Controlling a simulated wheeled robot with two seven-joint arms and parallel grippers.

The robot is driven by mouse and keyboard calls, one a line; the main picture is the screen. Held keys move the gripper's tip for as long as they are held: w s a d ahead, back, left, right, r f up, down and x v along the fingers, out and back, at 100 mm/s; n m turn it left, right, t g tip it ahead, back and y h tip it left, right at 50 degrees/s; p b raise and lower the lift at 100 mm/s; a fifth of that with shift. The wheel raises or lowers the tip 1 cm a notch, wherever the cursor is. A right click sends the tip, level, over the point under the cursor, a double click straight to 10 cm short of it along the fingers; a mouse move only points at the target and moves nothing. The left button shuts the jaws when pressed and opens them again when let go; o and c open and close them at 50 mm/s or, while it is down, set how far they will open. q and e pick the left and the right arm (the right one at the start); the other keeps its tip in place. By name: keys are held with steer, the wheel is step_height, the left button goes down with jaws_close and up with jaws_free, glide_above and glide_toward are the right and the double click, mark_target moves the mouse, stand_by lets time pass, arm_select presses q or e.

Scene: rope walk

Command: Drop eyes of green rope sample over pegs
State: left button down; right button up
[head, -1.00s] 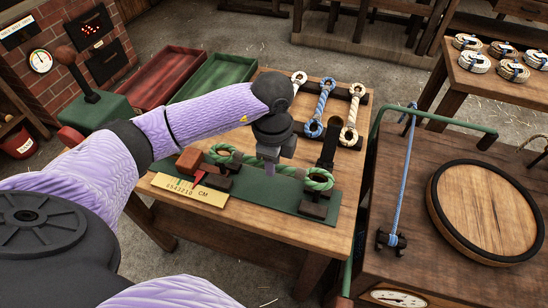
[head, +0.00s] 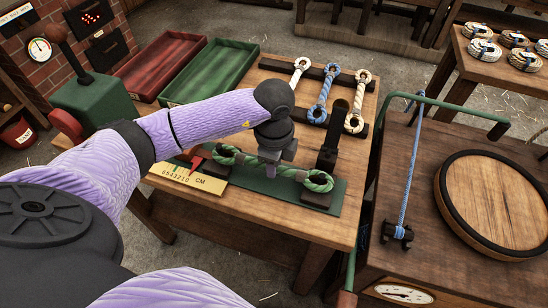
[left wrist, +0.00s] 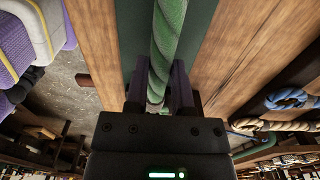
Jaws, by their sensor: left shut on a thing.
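The green rope sample (head: 245,160) has an eye at each end and lies lengthwise above a green board (head: 258,186) on the wooden bench. My left gripper (head: 270,168) points down and is shut on the middle of the rope; in the left wrist view its fingers (left wrist: 158,95) pinch the green rope (left wrist: 167,45). The right eye (head: 329,185) is just above a dark peg block (head: 315,201). The left eye (head: 217,153) is over the other end of the board, partly behind my arm. Whether either eye is around a peg cannot be told. My right gripper is not in view.
A yellow scale (head: 187,178) with a red pointer lies at the board's left front. A dark upright post (head: 330,150) stands close behind the right eye. White, blue and cream rope samples (head: 323,100) lie behind. Red and green trays (head: 212,72) stand at the back left.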

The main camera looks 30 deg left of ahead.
arm_select(q)
steer(key=shift+f, duration=0.1)
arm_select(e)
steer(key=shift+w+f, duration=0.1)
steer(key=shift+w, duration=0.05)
arm_select(q)
steer(key=shift+f, duration=0.2)
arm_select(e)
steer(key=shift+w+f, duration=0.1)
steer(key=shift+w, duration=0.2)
arm_select(q)
steer(key=shift+f, duration=0.1)
steer(key=shift+c, duration=2)
jaws_free()
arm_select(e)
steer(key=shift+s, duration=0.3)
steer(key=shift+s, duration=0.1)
